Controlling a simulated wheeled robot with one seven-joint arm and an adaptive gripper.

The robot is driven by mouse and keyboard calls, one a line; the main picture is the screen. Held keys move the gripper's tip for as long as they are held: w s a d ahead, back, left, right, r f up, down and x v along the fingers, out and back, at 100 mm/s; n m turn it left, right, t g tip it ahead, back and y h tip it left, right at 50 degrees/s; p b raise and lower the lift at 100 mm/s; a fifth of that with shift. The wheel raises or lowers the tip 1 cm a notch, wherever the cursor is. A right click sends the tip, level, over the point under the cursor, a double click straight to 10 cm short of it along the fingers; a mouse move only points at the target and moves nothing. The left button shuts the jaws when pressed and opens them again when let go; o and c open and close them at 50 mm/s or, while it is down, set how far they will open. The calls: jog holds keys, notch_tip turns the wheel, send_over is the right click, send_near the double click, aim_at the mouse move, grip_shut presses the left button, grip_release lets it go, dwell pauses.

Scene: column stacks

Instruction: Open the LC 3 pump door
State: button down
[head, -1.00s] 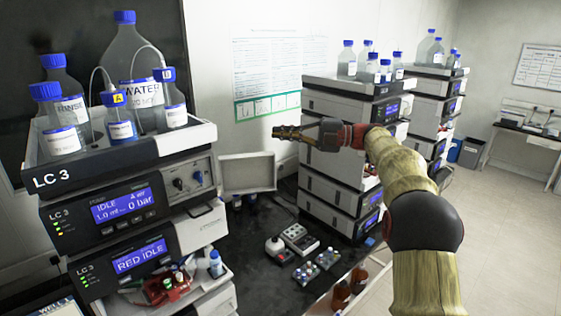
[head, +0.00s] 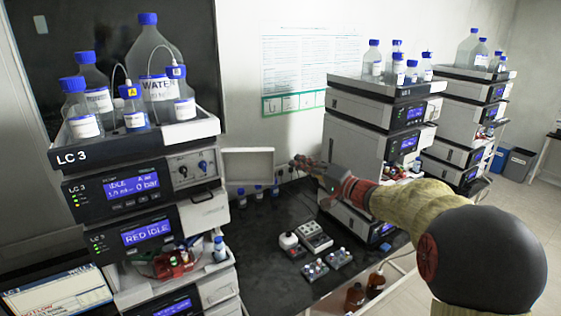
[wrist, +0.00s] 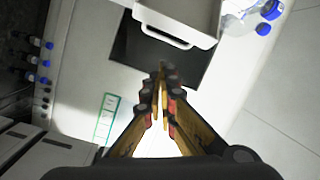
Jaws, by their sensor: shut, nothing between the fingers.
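The LC 3 stack stands at the left in the head view. The module's right part, with knobs (head: 190,171), is uncovered. A pale framed panel (head: 247,165), which looks like the pump door swung open, stands out to the right of these knobs. A pale panel with a raised rim (wrist: 178,22), likely the same door, shows at the top of the wrist view. My gripper (head: 295,162) is shut and empty, just right of the panel in the head view. Its closed fingers (wrist: 161,85) point toward the panel in the wrist view.
Bottles (head: 158,70) stand in the tray on the LC 3 stack. A second stack (head: 355,130) is behind my arm. Small devices (head: 315,237) and vials lie on the dark bench (head: 262,285).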

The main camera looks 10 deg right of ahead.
jog(key=w+a+m+p, duration=0.2)
jog(key=w+a+m, duration=0.3)
jog(key=w, duration=0.1)
jog(key=shift+f+h, duration=0.4)
jog(key=shift+f, duration=0.05)
dwell(0.5)
jog(key=shift+s+a+m, duration=0.1)
jog(key=shift+s+m, duration=0.05)
jog(key=shift+m, duration=0.15)
jog(key=s+h, duration=0.1)
jog(key=s+m+t+h, duration=0.1)
jog(key=s, duration=0.1)
jog(key=s+m+h, duration=0.1)
jog(key=s, duration=0.1)
jog(key=shift+s+a+b, duration=0.1)
jog(key=shift+a+b, duration=0.15)
jog(key=shift+b, duration=0.05)
jog(key=shift+a+t, duration=0.1)
jog(key=shift+t, duration=0.2)
